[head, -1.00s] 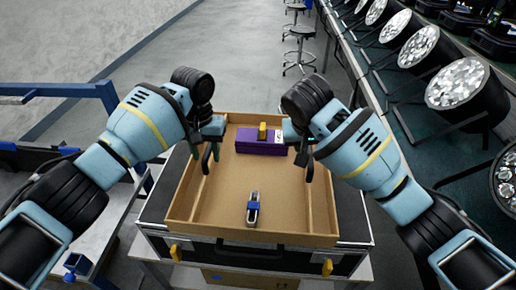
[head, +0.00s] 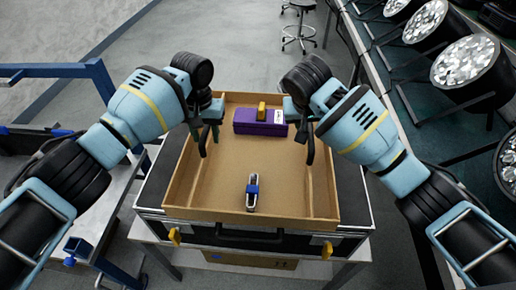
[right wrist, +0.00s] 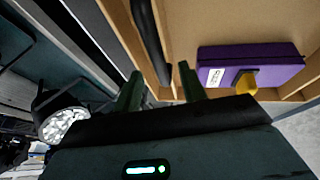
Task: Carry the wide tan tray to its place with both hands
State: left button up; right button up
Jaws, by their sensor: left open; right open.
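The wide tan tray (head: 251,217) lies flat on a black case and has a narrow side compartment along each side. Inside it are a purple box (head: 247,123) with a yellow part on top, at the far end, and a small blue-and-silver item (head: 252,190) near the front. My left gripper (head: 206,140) is open at the tray's left side. My right gripper (head: 306,142) is open at its right side. In the right wrist view my right fingers (right wrist: 160,88) appear near the tray's side wall; I cannot tell whether they touch it. Neither gripper holds anything.
The black case (head: 352,195) stands on a light table, with yellow latches at its front. A blue metal frame (head: 60,70) stands on the left. Several stage lamps (head: 464,60) line a dark bench on the right. A stool (head: 300,30) stands behind on open grey floor.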

aim_at(208, 143)
pick_arm(q)
jog(key=shift+f, duration=2.05)
pick_arm(e)
jog(key=shift+x, duration=2.05)
pick_arm(q)
grip_shut()
pick_arm(e)
grip_shut()
pick_arm(q)
jog(key=shift+r, duration=0.1)
